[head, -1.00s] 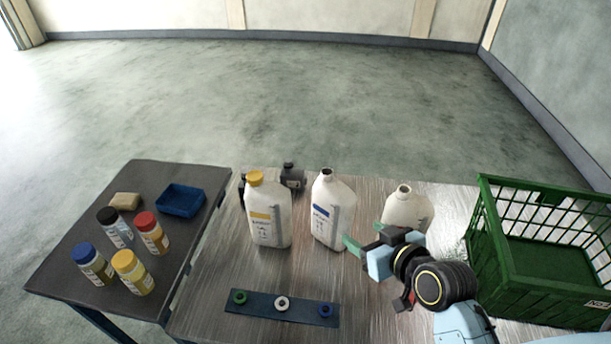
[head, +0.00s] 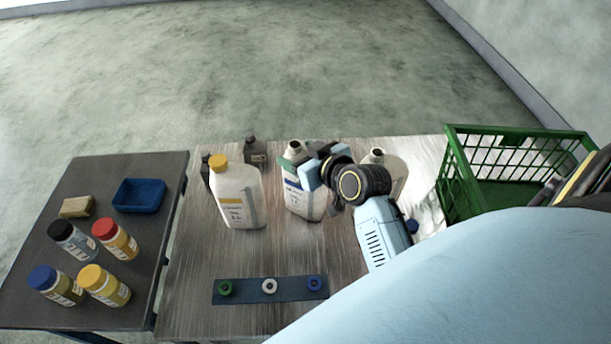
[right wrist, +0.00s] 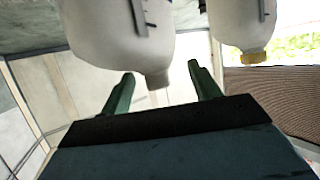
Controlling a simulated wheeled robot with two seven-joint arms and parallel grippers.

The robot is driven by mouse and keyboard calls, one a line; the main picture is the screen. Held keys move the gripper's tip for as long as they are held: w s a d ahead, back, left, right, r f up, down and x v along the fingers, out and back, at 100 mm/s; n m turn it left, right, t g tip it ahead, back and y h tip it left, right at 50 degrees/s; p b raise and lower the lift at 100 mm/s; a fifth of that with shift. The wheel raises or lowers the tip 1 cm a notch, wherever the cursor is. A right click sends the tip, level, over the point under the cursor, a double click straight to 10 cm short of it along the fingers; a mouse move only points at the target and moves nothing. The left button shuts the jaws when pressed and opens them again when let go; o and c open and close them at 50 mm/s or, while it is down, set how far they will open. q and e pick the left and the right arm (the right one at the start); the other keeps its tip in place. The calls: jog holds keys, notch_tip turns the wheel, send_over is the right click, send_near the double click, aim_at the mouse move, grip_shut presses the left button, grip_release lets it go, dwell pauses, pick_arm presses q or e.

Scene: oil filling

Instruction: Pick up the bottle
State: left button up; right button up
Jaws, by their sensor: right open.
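The white bottle with a blue label (head: 303,202) stands upright and uncapped on the wooden table, between the yellow-capped white bottle (head: 238,195) and another open white bottle (head: 396,172). My right gripper (head: 299,160) is at the blue-label bottle's neck, with its green fingers open. In the right wrist view, which is upside down, the bottle's neck (right wrist: 155,80) lies between the two spread fingers (right wrist: 160,82), with gaps visible at both sides. The yellow-capped bottle (right wrist: 240,30) shows to the right there. My left gripper is not in view.
A green crate (head: 462,165) stands at the right. A strip (head: 247,291) with green, white and blue caps lies in front. The dark side table (head: 150,240) holds several small jars, a blue tray (head: 139,196) and a sponge (head: 76,207).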

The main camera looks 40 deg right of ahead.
jog(key=x, duration=0.4)
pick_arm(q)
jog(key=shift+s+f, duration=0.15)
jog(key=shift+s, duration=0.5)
pick_arm(e)
jog(key=c, duration=1.1)
